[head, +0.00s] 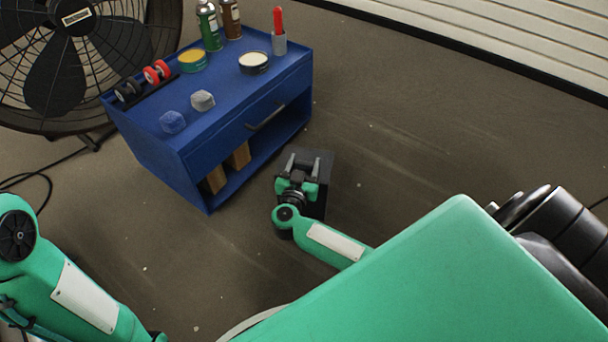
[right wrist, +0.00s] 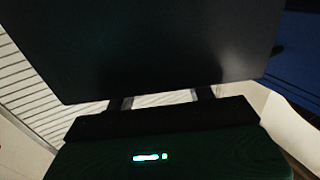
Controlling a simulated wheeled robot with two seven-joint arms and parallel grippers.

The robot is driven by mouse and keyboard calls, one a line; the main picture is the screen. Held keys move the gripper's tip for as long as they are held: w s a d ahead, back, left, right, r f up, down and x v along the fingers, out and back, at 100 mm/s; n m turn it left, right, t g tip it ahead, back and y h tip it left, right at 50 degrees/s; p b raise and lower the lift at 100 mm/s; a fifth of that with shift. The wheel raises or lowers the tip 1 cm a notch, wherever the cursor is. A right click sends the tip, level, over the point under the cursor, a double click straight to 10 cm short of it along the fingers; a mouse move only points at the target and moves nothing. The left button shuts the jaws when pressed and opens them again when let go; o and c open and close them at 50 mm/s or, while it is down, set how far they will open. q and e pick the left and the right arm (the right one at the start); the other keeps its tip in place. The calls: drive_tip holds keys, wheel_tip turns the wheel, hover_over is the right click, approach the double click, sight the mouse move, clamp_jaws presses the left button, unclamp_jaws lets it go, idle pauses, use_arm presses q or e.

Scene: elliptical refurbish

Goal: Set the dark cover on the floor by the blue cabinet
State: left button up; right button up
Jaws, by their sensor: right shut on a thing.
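The dark cover (head: 325,168) is a flat, near-black panel just right of the blue cabinet's (head: 180,160) front right corner. My right gripper (head: 303,160) is shut on the cover's edge. In the right wrist view the cover (right wrist: 150,45) fills the upper middle, with the two fingers (right wrist: 162,98) meeting its lower edge. The cabinet's blue side (right wrist: 300,50) shows at the right there. I cannot tell whether the cover touches the floor (head: 420,150). The left arm shows at the lower left of the head view, but its gripper is out of view.
A white shutter (head: 500,30) closes the back. Floor right of the cover is clear.

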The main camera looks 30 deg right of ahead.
wheel_tip(320, 180, down, 4)
drive_tip(key=shift+r+b, duration=0.2)
drive_tip(key=shift+b, duration=0.85)
drive_tip(key=shift+f, duration=0.1)
drive_tip(key=o, duration=1.5)
